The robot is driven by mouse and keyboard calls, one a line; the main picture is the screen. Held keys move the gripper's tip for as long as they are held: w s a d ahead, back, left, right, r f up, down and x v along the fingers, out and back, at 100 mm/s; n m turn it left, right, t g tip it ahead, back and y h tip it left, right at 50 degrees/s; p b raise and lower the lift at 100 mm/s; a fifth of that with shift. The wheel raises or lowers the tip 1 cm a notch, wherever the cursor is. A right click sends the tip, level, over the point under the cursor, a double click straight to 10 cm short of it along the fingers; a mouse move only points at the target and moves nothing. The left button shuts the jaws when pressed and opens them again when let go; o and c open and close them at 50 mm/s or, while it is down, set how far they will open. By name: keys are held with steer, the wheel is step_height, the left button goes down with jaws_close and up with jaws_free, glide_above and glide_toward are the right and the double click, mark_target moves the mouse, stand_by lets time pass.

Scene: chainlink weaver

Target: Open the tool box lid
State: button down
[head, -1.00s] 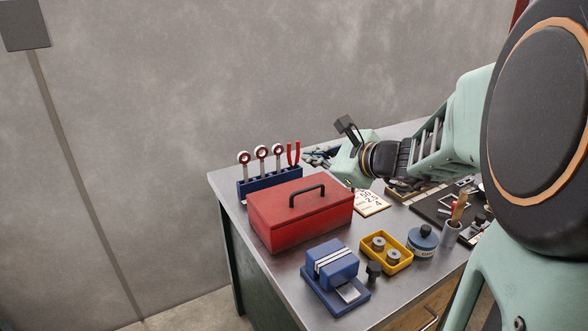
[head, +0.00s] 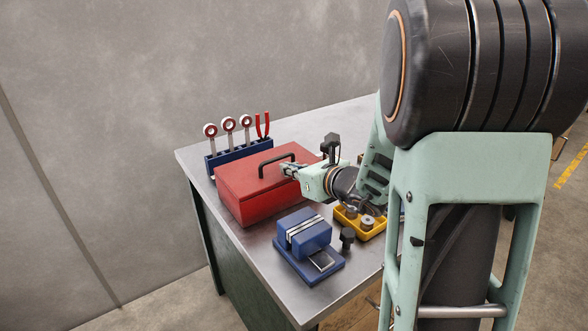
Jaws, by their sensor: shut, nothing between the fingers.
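The red tool box (head: 262,198) stands on the workbench in the head view, its lid down. A black handle (head: 276,162) arches over the top of the lid. My gripper (head: 286,169) is shut and empty at the right part of the lid, close to the handle's right end. It points left, and I cannot tell whether it touches the lid or handle. My gripper and wrist hide the box's right rear corner.
A blue rack (head: 238,154) with tools stands behind the box. A blue vise-like block (head: 307,240) sits in front, and a yellow tray (head: 360,226) with metal parts is under my wrist. The bench top (head: 257,252) is bare near its left front edge.

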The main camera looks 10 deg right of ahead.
steer(key=shift+w+a+f, duration=0.25)
steer(key=shift+w, duration=0.4)
steer(key=shift+r, duration=0.15)
steer(key=shift+w+r+p, duration=0.15)
steer(key=shift+r+p, duration=0.2)
steer(key=shift+p, duration=0.75)
